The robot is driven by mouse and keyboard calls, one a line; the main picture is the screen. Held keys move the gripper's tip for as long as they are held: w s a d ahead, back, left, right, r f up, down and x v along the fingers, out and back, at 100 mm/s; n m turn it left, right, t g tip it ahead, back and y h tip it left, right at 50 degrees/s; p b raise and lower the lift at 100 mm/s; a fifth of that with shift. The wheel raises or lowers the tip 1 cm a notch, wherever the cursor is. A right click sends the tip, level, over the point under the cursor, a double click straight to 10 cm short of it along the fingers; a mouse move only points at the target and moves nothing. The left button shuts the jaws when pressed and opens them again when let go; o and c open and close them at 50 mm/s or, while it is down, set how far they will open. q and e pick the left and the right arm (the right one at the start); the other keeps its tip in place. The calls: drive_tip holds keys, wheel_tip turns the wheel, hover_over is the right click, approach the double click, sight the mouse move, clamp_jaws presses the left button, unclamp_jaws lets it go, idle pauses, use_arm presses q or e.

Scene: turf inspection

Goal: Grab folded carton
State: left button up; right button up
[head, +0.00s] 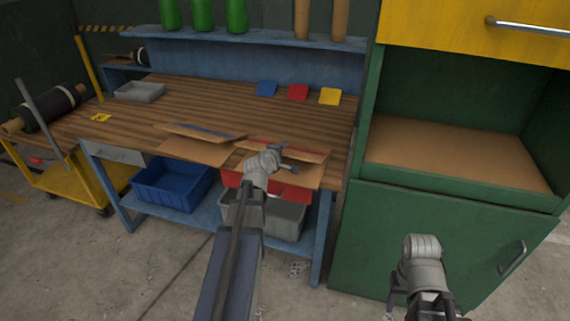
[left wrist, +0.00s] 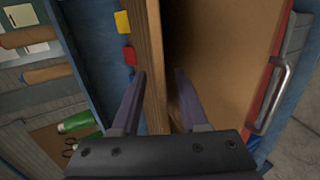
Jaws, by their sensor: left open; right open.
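Two brown folded cartons lie at the front edge of the wooden workbench. The left carton (head: 205,152) has a tilted upper flap and is apart from my grippers. The right carton (head: 308,175) also has a raised flap, and a panel juts past the bench edge. My left gripper (head: 284,159) is open at the right carton and hides part of it. In the left wrist view, a thin board edge of this carton (left wrist: 152,50) appears between the fingers, with a dark gap and a wide panel beside it. My right gripper (head: 391,303) is low before the green cabinet, empty.
A grey tray (head: 140,92) and blue, red and yellow squares (head: 298,92) lie farther back on the bench (head: 210,105). A blue bin (head: 172,187) and grey bin (head: 285,219) sit below. The green cabinet (head: 430,240) stands right, a yellow cart (head: 75,190) left.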

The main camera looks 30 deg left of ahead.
sight(286, 149)
use_arm(q)
drive_tip(key=b+x, duration=0.1)
drive_tip(key=x, duration=0.2)
drive_tip(key=shift+w+a+f, duration=0.15)
drive_tip(key=shift+w+f, duration=0.1)
drive_tip(key=shift+f, duration=0.1)
drive_tip(key=shift+r, duration=0.1)
drive_tip(key=shift+c, duration=0.5)
clamp_jaws()
idle(0.4)
